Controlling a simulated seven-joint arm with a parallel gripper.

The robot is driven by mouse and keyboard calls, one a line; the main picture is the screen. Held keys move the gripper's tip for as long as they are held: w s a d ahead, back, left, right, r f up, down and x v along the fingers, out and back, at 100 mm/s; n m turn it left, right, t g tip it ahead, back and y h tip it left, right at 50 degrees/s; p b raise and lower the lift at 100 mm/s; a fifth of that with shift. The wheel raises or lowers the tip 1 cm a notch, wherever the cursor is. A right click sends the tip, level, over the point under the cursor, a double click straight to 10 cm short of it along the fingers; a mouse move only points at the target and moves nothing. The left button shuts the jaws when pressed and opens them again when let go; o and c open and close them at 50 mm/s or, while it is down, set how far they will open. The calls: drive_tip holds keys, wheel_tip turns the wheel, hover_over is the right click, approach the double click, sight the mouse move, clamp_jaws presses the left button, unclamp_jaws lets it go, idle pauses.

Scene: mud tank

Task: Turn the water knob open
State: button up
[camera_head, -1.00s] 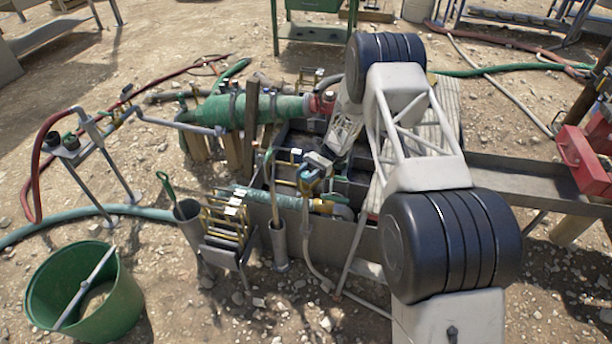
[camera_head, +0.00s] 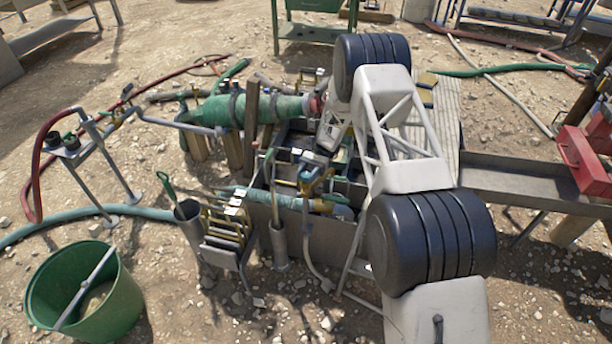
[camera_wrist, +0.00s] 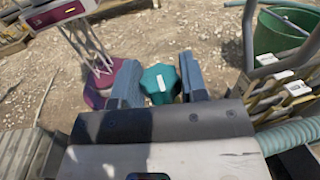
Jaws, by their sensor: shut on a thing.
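The water knob (camera_wrist: 159,86) is a teal, lobed knob with a small white label on top. In the wrist view it sits between the two blue-grey fingers of my gripper (camera_wrist: 160,80), which are shut on it, one finger on each side. In the head view my gripper (camera_head: 308,181) is low over the middle of the tank, beside the pipe fittings. There the knob is hidden or too small to make out.
A green pipe (camera_head: 255,110) runs behind my gripper, and a teal hose (camera_head: 275,199) lies in front of it. A rack of yellow-framed parts (camera_head: 226,222) and a green bucket (camera_head: 85,290) stand to the left. A metal trough (camera_head: 515,178) extends right.

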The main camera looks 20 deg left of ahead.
sight(306, 174)
drive_tip(key=o, duration=0.9)
drive_tip(key=shift+r, duration=0.25)
drive_tip(key=shift+r, duration=0.95)
drive_tip(key=shift+r, duration=0.5)
drive_tip(key=shift+s+d+r, duration=0.25)
drive_tip(key=shift+s+d, duration=1)
drive_tip(key=shift+s, duration=1.1)
drive_tip(key=shift+s+d+r, duration=0.3)
drive_tip(key=shift+s+d, duration=0.95)
drive_tip(key=shift+s, duration=1.15)
drive_tip(key=shift+s+d+r, duration=0.25)
drive_tip(key=shift+s+d, duration=1)
drive_tip(key=shift+s, duration=1.1)
